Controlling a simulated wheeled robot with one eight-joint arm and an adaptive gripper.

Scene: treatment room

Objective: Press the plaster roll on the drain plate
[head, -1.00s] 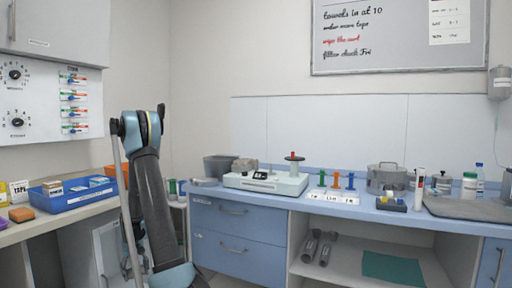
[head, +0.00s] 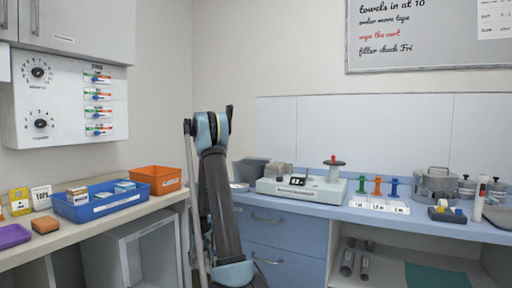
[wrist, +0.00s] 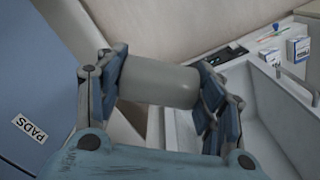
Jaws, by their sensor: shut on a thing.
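My gripper (wrist: 160,82) shows in the wrist view, its blue-padded fingers shut around a plain grey cylinder, the plaster roll (wrist: 158,78). The roll lies crosswise between the fingers, its side towards the camera. Nothing touches it from below that I can see. In the head view my arm rises in front of the corner, and my gripper and the roll are hidden there. I cannot make out the drain plate in either view. A pale trough or basin (wrist: 268,118) lies to the right of the gripper in the wrist view.
A blue bin (head: 100,205) and an orange bin (head: 156,180) stand on the left counter. The blue counter carries a pale machine (head: 300,190), several coloured pegs and a steel pot (head: 435,186).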

